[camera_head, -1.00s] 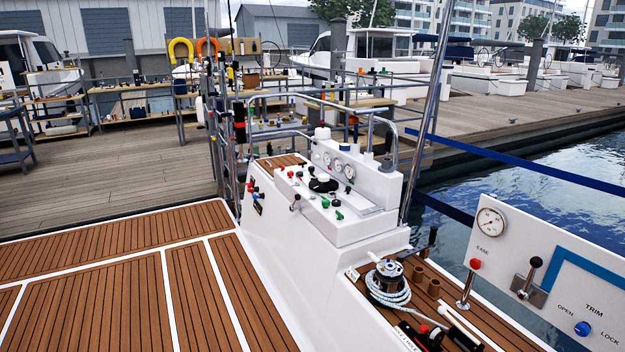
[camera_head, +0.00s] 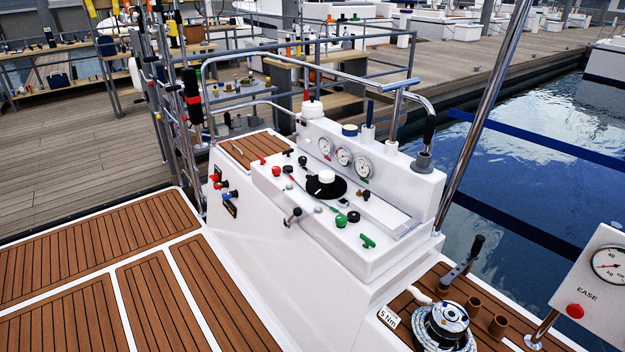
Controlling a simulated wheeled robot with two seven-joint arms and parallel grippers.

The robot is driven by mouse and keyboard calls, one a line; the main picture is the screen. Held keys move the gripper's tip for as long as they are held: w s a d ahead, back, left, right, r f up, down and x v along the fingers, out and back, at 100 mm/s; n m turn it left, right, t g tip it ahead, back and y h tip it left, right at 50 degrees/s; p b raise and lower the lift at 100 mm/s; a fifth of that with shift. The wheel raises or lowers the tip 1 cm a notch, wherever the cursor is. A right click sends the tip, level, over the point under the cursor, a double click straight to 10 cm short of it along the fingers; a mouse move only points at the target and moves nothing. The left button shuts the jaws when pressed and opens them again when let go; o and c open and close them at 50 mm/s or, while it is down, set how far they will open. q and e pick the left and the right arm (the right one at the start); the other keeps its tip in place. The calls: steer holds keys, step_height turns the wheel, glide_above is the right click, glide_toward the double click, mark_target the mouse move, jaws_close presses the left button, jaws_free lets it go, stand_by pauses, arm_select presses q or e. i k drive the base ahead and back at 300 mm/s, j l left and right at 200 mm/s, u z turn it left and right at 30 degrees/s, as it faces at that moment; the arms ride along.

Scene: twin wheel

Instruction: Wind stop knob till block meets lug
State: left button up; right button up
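A white helm console (camera_head: 300,260) stands in the middle of the head view. Its top carries several small black, red and green knobs and handles. A round black dial (camera_head: 326,187) with a white hub sits among them. A black knob (camera_head: 353,216) and a green knob (camera_head: 341,220) are near its front edge, beside a green T-handle (camera_head: 367,241). A small lever (camera_head: 293,216) sticks out of the front face. I cannot tell which of these is the stop knob, and I cannot make out the block or the lug. Neither of my grippers is in view.
A winch (camera_head: 447,325) stands at lower right, beside a "5 Nm" label and a white gauge panel (camera_head: 604,285) with a red EASE button (camera_head: 575,311). Steel rails (camera_head: 300,70) rise behind the console. The teak deck (camera_head: 90,250) at left is clear.

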mark_target(302, 160)
steer(key=i+j+z, duration=0.15)
steer(key=i+j, duration=0.65)
steer(key=i+j+z, duration=0.1)
steer(key=z, duration=0.5)
steer(key=i+j+z, duration=0.15)
steer(key=j+z, duration=0.15)
steer(key=i+j+z, duration=0.15)
steer(key=j+z, duration=0.15)
steer(key=j, duration=0.15)
steer(key=i+j+z, duration=0.1)
steer(key=j+z, duration=0.2)
steer(key=j, duration=0.1)
